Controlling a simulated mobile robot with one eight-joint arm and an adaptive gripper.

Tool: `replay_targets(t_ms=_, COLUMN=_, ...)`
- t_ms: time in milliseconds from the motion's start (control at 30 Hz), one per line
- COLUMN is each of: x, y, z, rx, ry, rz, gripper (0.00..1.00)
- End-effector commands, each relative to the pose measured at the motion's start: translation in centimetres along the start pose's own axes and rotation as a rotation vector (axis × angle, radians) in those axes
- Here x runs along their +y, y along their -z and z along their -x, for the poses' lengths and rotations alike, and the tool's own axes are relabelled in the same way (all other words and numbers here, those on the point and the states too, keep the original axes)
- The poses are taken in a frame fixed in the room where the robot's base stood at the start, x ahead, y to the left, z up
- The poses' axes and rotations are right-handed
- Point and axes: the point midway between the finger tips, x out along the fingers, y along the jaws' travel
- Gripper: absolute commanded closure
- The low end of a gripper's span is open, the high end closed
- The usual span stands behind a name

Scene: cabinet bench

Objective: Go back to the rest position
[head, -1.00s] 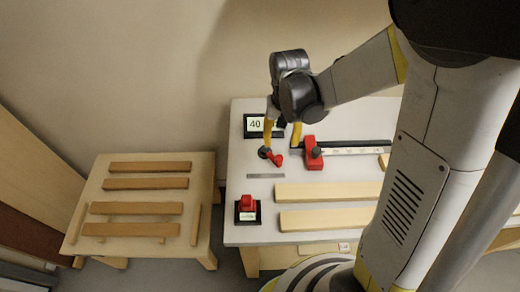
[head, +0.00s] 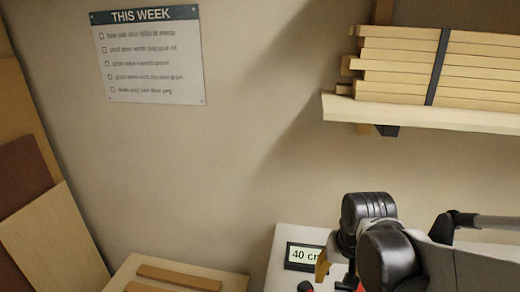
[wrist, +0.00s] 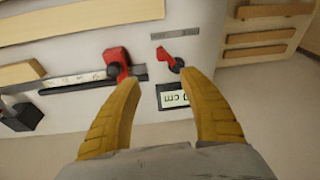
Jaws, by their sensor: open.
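My gripper (wrist: 163,105) is open and empty in the wrist view, its two yellow fingers apart above the white bench top (wrist: 195,50). Between and beyond the fingertips are a red lever with a black knob (wrist: 177,62) and a red clamp block (wrist: 117,62) on a measuring rail (wrist: 75,80). In the head view my wrist and one yellow finger (head: 322,265) show at the lower right, in front of the "40 cm" display (head: 303,256). The rest of the gripper is hidden there.
A low table with wooden slats (head: 180,277) stands left of the bench. A wall shelf (head: 430,112) with strapped boards (head: 400,65) is at the upper right. A "THIS WEEK" sign (head: 148,55) hangs on the wall. Panels (head: 55,240) lean at the left.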

Motion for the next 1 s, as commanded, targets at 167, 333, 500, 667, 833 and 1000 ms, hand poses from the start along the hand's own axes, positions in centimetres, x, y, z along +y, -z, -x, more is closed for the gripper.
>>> replay_targets(t_ms=167, x=0.7, y=-2.5, z=1.7, rx=0.130, ry=0.013, rz=0.039, gripper=0.50)
replay_targets(t_ms=333, x=1.2, y=-4.9, z=2.7, rx=0.252, ry=0.019, rz=0.078, gripper=0.50)
replay_targets(t_ms=500, x=1.6, y=-6.6, z=3.0, rx=0.345, ry=0.020, rz=0.107, gripper=0.50)
replay_targets(t_ms=667, x=1.8, y=-7.3, z=3.1, rx=0.386, ry=0.019, rz=0.119, gripper=0.50)
replay_targets(t_ms=833, x=1.8, y=-7.3, z=3.2, rx=0.394, ry=0.019, rz=0.122, gripper=0.50)
replay_targets(t_ms=1000, x=1.8, y=-7.3, z=3.2, rx=0.393, ry=0.019, rz=0.121, gripper=0.50)
